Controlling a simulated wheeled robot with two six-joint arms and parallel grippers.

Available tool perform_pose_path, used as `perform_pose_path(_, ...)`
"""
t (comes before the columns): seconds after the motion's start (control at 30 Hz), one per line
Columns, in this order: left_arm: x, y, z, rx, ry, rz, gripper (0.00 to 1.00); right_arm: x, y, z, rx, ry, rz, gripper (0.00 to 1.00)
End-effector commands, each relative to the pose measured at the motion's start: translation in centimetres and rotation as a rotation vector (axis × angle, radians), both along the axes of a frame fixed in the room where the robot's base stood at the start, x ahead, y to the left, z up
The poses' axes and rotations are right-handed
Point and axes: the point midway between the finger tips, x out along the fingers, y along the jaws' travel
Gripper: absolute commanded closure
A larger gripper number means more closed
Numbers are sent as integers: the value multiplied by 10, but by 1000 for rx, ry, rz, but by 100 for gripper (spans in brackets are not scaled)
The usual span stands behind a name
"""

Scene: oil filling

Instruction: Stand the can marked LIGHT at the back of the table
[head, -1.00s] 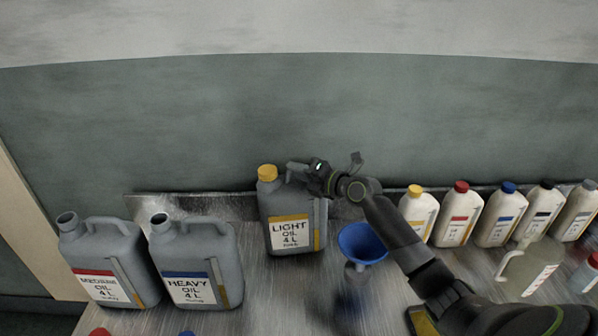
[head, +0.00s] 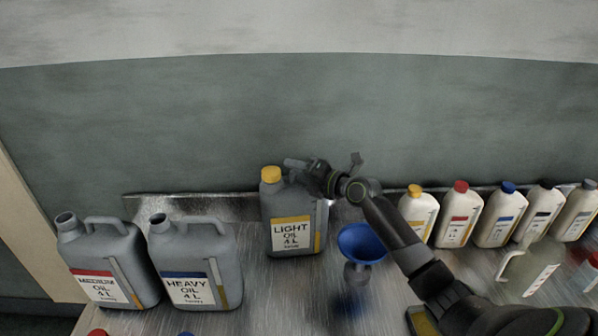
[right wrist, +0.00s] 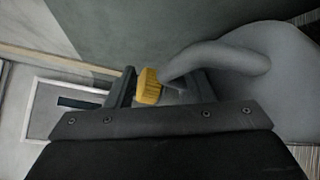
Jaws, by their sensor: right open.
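The grey can marked LIGHT (head: 292,235), with a yellow cap (head: 271,174), stands upright toward the back of the metal table (head: 235,285), near the rear wall. My right gripper (head: 303,166) is open at the top of this can, by its handle. In the right wrist view the open jaws (right wrist: 165,88) are close to the grey handle (right wrist: 215,60), with the yellow cap (right wrist: 148,86) beyond. The gripper hides the handle in the head view, and I cannot tell whether the jaws touch it. My left gripper is not in view.
Grey cans marked MEDIUM (head: 100,265) and HEAVY (head: 195,265) stand uncapped at the left, nearer the front. A blue funnel (head: 361,243) is just right of the LIGHT can. Several small capped bottles (head: 458,220) line the back right. A translucent jug (head: 530,270) stands before them.

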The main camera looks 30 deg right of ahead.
Motion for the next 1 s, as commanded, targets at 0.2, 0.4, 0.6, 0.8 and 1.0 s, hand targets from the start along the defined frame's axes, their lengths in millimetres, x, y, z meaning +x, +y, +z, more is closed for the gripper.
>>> perform_pose_path(0.2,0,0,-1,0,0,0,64,-2,-1,-9,1,18,0,52)
perform_pose_path(0.4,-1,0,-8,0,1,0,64,-15,-8,-7,-4,14,-2,52)
perform_pose_path(0.6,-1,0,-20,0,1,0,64,-47,-21,-1,-7,8,-2,52)
perform_pose_path(0.8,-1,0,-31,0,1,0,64,-78,-33,7,-7,6,0,52)
perform_pose_path(1.0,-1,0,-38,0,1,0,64,-104,-44,12,-6,5,-1,52)
